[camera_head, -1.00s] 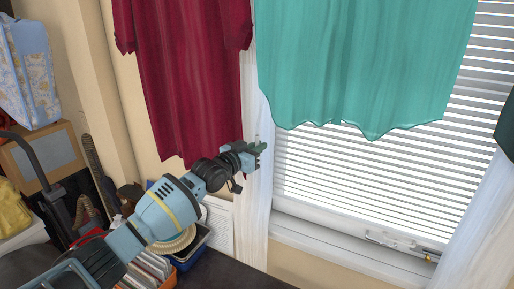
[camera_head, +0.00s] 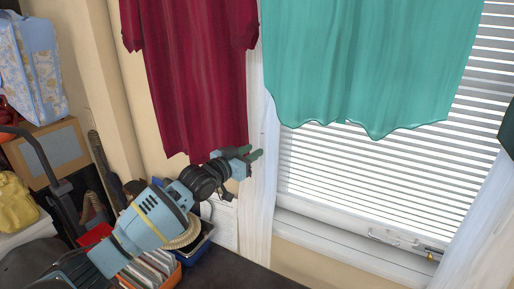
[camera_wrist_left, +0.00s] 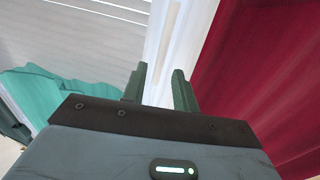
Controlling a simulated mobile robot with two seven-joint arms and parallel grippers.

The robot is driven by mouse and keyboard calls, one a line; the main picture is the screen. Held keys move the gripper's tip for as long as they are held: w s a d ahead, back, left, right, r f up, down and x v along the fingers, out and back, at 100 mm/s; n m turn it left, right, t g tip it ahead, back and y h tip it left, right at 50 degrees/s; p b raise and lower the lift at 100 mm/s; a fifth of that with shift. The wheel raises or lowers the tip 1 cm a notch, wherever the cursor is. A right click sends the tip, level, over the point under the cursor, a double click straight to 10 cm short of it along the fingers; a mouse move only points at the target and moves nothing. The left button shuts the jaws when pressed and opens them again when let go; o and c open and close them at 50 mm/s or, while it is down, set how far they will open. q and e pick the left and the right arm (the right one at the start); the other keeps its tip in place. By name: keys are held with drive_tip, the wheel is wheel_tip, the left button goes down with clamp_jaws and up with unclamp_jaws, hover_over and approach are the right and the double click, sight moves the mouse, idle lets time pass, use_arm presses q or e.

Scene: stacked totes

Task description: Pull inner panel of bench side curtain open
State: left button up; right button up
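A narrow white curtain panel (camera_head: 262,195) hangs along the left side of the window in the head view. It also shows in the left wrist view (camera_wrist_left: 182,35), straight beyond the fingers. My left gripper (camera_head: 256,152) is in front of this panel, near the lower edge of the dark red shirt. Its two green fingers stand apart with nothing visibly gripped, as the left wrist view (camera_wrist_left: 160,72) also shows. I cannot tell whether the fingers touch the panel. Another white curtain panel (camera_head: 478,240) hangs at the right of the window.
The dark red shirt (camera_head: 195,80) and a teal cloth (camera_head: 365,70) hang in front of the wall and window. White blinds (camera_head: 370,175) cover the window above its sill. Below my left arm are a blue bin (camera_head: 197,246) and an orange box on a dark surface.

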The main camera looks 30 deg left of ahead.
use_arm(q)
drive_tip(key=shift+v, duration=1.15)
use_arm(e)
drive_tip(key=shift+w+r, duration=0.15)
drive_tip(key=shift+w, duration=0.1)
use_arm(q)
drive_tip(key=shift+f, duration=0.1)
